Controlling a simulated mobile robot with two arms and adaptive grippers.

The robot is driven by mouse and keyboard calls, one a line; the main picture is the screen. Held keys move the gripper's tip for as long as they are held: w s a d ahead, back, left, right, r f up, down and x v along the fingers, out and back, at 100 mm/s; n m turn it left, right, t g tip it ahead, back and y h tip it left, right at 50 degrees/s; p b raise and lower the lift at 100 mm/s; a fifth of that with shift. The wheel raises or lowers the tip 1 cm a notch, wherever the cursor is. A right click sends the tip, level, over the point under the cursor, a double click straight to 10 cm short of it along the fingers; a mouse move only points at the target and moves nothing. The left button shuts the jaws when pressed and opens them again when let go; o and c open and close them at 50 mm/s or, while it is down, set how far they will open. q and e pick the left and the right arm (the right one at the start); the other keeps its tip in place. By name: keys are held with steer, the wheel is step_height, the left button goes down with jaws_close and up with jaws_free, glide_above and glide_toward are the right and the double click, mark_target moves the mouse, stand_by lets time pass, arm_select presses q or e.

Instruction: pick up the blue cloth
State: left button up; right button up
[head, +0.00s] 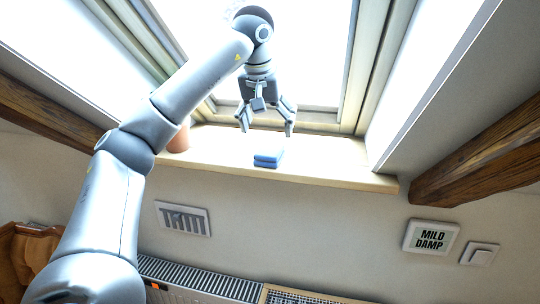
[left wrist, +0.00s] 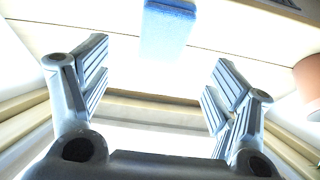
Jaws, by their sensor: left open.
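The blue cloth (head: 267,158) is a small folded stack on the pale window sill, near its front edge. My left gripper (head: 266,128) is above the sill, pointing down, open and empty, with its fingers just behind and above the cloth in the head view. In the left wrist view the cloth (left wrist: 168,30) shows at the top middle, beyond the open fingers (left wrist: 155,85) and apart from them. My right gripper is not in view.
The sill (head: 335,173) runs below a bright skylight window. A terracotta pot (head: 180,138) stands on it at the left, partly behind my arm. Wooden beams flank the window. A radiator (head: 200,280) and a "MILD DAMP" panel (head: 431,237) are below. The sill right of the cloth is clear.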

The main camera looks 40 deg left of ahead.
mark_target(269, 149)
arm_select(q)
steer(key=shift+x, duration=1)
steer(key=p+x, duration=0.1)
steer(key=x, duration=0.2)
steer(key=p+x, duration=0.1)
steer(key=shift+s+a+f+p, duration=0.15)
steer(key=shift+f+p, duration=0.2)
steer(key=shift+f, duration=0.55)
steer(key=c, duration=1.1)
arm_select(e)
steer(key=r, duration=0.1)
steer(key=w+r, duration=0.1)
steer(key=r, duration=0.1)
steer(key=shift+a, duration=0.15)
arm_select(q)
steer(key=shift+r, duration=0.15)
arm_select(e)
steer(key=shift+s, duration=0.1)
